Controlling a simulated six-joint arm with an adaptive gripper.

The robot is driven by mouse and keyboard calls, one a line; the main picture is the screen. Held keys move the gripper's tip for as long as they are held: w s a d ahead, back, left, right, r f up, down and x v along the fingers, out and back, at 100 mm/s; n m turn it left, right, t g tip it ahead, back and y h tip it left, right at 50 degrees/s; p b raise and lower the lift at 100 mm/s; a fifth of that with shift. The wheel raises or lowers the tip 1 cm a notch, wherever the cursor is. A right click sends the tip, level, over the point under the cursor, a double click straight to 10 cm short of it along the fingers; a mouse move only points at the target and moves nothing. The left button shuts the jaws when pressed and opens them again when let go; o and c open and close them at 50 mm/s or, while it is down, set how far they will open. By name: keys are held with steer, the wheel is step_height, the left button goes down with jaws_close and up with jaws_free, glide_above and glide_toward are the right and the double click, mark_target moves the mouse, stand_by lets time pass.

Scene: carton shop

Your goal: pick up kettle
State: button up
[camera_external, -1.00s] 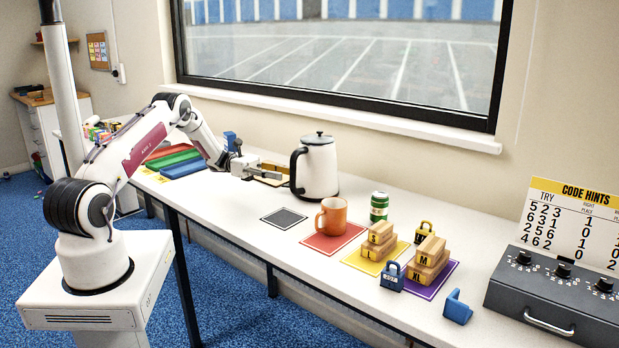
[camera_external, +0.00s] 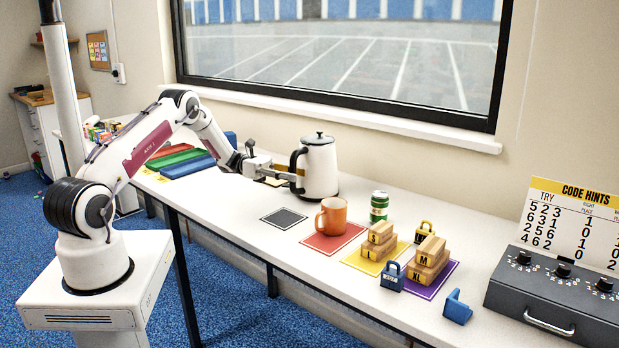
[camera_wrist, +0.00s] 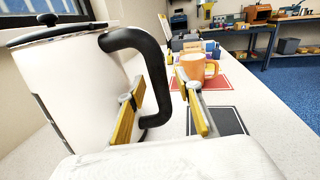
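The white kettle (camera_external: 321,168) with a black lid and black handle stands upright on the white table by the window. It fills the left of the wrist view (camera_wrist: 75,85), its handle (camera_wrist: 152,75) facing me. My gripper (camera_external: 296,178) is level with the lower handle. In the wrist view, my gripper's yellow-padded fingers (camera_wrist: 163,98) are apart, one on each side of the handle, the left one between handle and body. The fingers look open, with gaps beside the handle.
An orange mug (camera_external: 333,216) stands on a red mat to the right, with a bare black mat (camera_external: 283,218) before it. A green can (camera_external: 379,206), wooden blocks (camera_external: 379,240) and padlocks are farther right. The window sill (camera_external: 340,118) runs behind.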

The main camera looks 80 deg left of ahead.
mark_target(292, 156)
stand_by(0.4)
jaws_close()
steer(key=shift+r, duration=0.15)
steer(key=shift+s+d+r, duration=0.1)
steer(key=shift+r, duration=3.45)
steer(key=s+d, duration=1.3)
steer(key=shift+s+d, duration=0.35)
steer(key=shift+s+d+f, duration=0.1)
stand_by(0.3)
